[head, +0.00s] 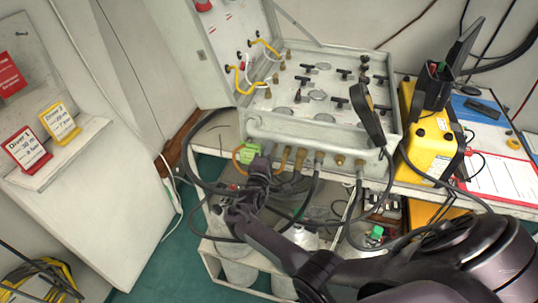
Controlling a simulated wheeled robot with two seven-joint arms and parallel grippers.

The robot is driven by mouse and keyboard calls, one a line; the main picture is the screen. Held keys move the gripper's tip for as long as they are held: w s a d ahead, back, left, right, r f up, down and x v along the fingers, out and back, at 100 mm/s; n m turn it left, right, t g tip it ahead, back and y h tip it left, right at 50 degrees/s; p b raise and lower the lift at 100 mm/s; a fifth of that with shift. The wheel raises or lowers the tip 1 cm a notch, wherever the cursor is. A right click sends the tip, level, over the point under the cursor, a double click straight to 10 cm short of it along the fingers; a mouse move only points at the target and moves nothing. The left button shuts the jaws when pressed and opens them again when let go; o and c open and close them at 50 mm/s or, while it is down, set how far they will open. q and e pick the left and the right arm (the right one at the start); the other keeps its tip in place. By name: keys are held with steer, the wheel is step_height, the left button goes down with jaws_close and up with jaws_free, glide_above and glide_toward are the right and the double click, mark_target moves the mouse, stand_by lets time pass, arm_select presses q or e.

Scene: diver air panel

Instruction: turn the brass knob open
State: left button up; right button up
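My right arm reaches in from the lower right, and its gripper (264,152) is at the front face of the grey air panel case (300,130), near the left end of the row of fittings. Its fingers are small and dark here, and I cannot tell whether they are open or touching anything. Several brass fittings line the front; a short brass knob-like one (340,160) is right of the gripper. I cannot tell which is the knob of the task, and the gripper may hide part of the row. My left gripper is not in view.
Dark hoses hang below the case around my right forearm. A green tag (249,153) is beside the gripper. A black handset (367,113) hangs over the case's front right. A yellow unit (428,140) stands to the right. Gas cylinders (300,237) stand below.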

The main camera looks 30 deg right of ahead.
steer(key=shift+a+f, duration=0.1)
steer(key=shift+f, duration=0.05)
steer(key=v, duration=0.7)
steer(key=shift+s+a, duration=0.15)
steer(key=shift+s, duration=0.1)
